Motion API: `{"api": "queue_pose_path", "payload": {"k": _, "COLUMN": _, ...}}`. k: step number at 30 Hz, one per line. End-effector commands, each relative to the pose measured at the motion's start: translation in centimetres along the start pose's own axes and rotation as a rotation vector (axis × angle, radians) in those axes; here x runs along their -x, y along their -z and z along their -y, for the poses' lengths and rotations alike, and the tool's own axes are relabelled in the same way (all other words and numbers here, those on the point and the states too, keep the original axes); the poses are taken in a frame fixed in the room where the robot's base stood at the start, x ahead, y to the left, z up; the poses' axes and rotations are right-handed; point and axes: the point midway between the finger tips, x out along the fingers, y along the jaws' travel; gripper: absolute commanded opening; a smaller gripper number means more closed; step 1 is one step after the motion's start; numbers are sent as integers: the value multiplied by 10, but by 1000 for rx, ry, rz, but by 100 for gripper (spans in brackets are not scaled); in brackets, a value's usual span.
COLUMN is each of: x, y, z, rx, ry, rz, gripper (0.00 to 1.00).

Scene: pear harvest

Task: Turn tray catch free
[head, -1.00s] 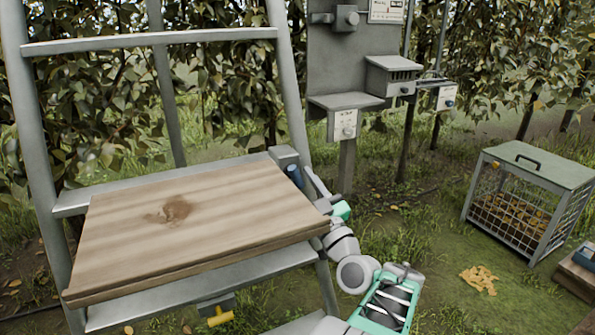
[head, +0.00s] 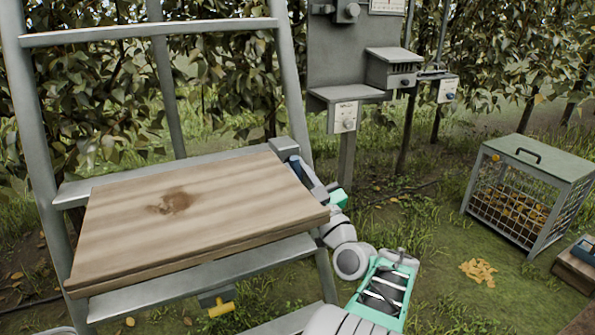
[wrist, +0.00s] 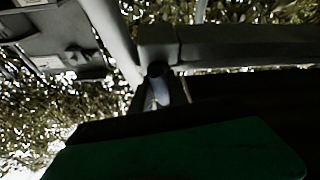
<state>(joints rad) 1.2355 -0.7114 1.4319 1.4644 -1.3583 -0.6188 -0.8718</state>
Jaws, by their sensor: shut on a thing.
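The wooden tray (head: 190,215) lies across the grey ladder-like frame, with a brown stain on its top. A grey catch block (head: 284,146) sits at its far right corner. A dark blue handle (head: 294,167) juts from the block. My gripper (head: 297,164) is shut on this handle, reaching up from the right of the tray. In the wrist view the handle's dark end (wrist: 156,69) shows between my fingers (wrist: 160,92), below a grey bar. That view is dark, so the exact grip and the catch's angle are unclear.
A grey post panel (head: 350,60) with boxes stands behind. A wire crate (head: 525,190) with a green lid stands on the grass at right, near a yellow pile (head: 478,271).

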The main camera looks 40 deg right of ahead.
Motion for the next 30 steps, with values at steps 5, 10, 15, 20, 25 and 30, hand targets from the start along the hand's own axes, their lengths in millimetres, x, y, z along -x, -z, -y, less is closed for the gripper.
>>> {"api": "queue_pose_path", "payload": {"k": 5, "x": 0, "y": 0, "z": -1, "rx": 1, "ry": -2, "rz": 0, "gripper": 0}}
{"api": "queue_pose_path", "payload": {"k": 10, "x": -1, "y": 2, "z": 0, "rx": -72, "ry": -31, "rz": 1, "gripper": 0}}
{"api": "queue_pose_path", "payload": {"k": 15, "x": -2, "y": 4, "z": 1, "rx": -275, "ry": -114, "rz": 2, "gripper": 0}}
{"api": "queue_pose_path", "payload": {"k": 20, "x": -1, "y": 2, "z": 1, "rx": -382, "ry": -159, "rz": 0, "gripper": 0}}
{"api": "queue_pose_path", "payload": {"k": 25, "x": 0, "y": 0, "z": 1, "rx": -386, "ry": -162, "rz": -1, "gripper": 0}}
{"api": "queue_pose_path", "payload": {"k": 30, "x": 0, "y": 0, "z": 2, "rx": -385, "ry": -161, "rz": 0, "gripper": 32}}
